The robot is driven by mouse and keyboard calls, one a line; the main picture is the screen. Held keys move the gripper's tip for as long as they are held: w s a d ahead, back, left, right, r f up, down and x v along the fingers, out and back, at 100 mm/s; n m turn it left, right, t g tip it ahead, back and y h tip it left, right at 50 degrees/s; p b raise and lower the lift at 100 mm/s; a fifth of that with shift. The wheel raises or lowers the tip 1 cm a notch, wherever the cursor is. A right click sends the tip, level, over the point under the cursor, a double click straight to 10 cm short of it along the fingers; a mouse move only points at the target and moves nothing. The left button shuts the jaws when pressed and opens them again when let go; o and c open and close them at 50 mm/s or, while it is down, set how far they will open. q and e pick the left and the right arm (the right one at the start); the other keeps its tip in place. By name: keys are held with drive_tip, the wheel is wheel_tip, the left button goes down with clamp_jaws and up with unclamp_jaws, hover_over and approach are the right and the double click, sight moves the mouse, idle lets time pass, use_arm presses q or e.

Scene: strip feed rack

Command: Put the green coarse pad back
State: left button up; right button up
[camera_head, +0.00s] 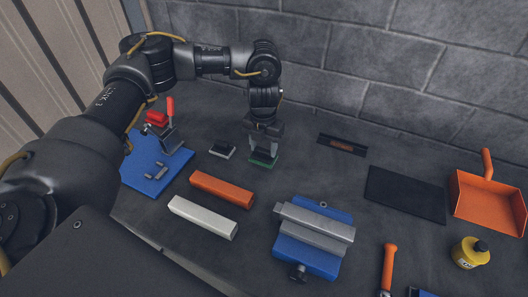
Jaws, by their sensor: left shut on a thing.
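The green coarse pad (262,160) is under my left gripper (264,147) at the middle of the bench. The gripper points straight down and is shut on the pad's upper part, which the fingers partly hide. The pad's green underside is at or just above the bench; I cannot tell if it touches. A similar pad with a pale base and dark grip (222,149) sits just to the left. My right gripper does not show.
An orange bar (222,189) and a white bar (203,217) lie in front. A blue vise (308,257) stands front centre, a blue plate with a red-handled clamp (158,178) at left. A dark mat (405,194), orange dustpan (488,204) and yellow bottle (470,252) are right. A brick wall closes the back.

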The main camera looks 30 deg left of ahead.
sight(264, 152)
use_arm(q)
drive_tip(key=shift+w+a+f, duration=0.1)
drive_tip(key=shift+w+f, duration=0.2)
drive_tip(key=shift+f, duration=0.1)
wheel_tip(264, 152, down, 3)
drive_tip(key=shift+w+r+p, duration=0.1)
drive_tip(key=shift+p, duration=0.3)
drive_tip(key=shift+a+f, duration=0.1)
drive_tip(key=shift+f, duration=0.2)
drive_tip(key=shift+f, duration=0.1)
drive_tip(key=o, duration=0.9)
drive_tip(key=shift+o, duration=0.2)
